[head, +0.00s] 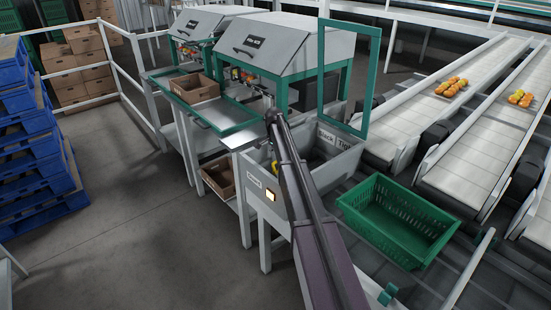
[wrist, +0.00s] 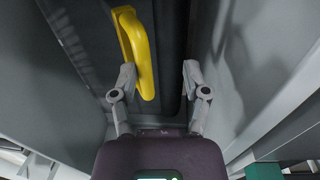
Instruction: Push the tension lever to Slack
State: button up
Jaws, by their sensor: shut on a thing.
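A yellow handle (wrist: 139,52), which I take to be the tension lever, stands upright in the wrist view, on a grey mount between grey panels. My gripper (wrist: 158,75) has one finger on each side of the handle's lower part. The left finger is right against it; contact on the right is not clear from this angle. Two white labels, one reading Slack (head: 327,136) and one beginning with T (head: 343,143), sit on the grey bin's back wall.
A green crate (head: 400,224) stands right of the grey bin (head: 257,187). A green frame (head: 321,80) stands upright behind it. Blue pallets (head: 42,160) are stacked left. The floor between is clear.

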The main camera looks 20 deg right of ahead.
jog(key=w+a+r+p, duration=0.4)
jog(key=w+r+p, duration=0.5)
jog(key=r+p, duration=0.2)
jog(key=shift+w+r+p, duration=0.3)
jog(key=shift+r+p, duration=0.05)
jog(key=shift+r, duration=0.1)
dwell(1.8)
dwell(0.5)
jog(key=s+a+r+n+p, duration=0.2)
jog(key=s+a+n, duration=0.1)
jog(key=s, duration=1.3)
jog(key=s+a+r+n+p, duration=0.3)
jog(key=s+n, duration=0.3)
jog(key=s, duration=1)
jog(key=s+a+r+n+p, duration=0.2)
jog(key=s+a+n, duration=0.2)
jog(key=s, duration=1.3)
jog(key=shift+a+r+n+t+p, duration=0.3)
jog(key=shift+a+r+t+p, duration=0.1)
jog(key=shift+w, duration=0.1)
